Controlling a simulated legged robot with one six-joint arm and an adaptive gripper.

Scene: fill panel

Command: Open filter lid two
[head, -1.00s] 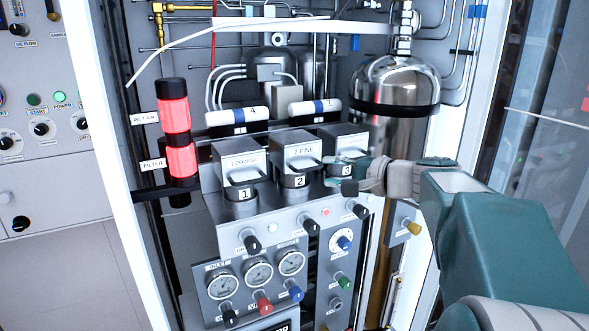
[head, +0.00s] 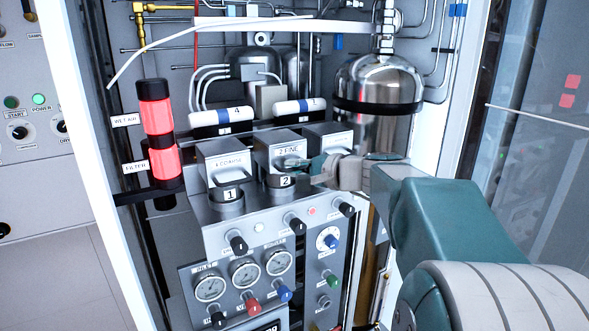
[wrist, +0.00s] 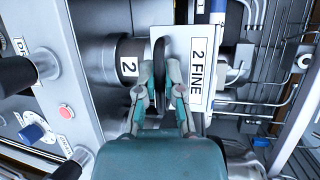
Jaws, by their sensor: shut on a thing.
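Filter lid two is a grey box-shaped cover labelled "2 FINE" (head: 281,143), the middle one of three in a row. It sits over the round filter body marked 2 (head: 284,181). In the wrist view the lid (wrist: 187,38) is on the right and the filter body (wrist: 128,57) is on the left. A dark handle bar (wrist: 160,52) stands out from the lid. My gripper (wrist: 161,72) has one finger on each side of this bar and is shut on it. In the head view my gripper (head: 290,164) reaches the lid's front from the right.
Lid one (head: 223,160) is close on the left; lid three (head: 327,136) is partly behind my gripper. Black knobs (head: 296,223) and gauges (head: 245,271) stick out below. A steel tank (head: 378,85) stands at the back right.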

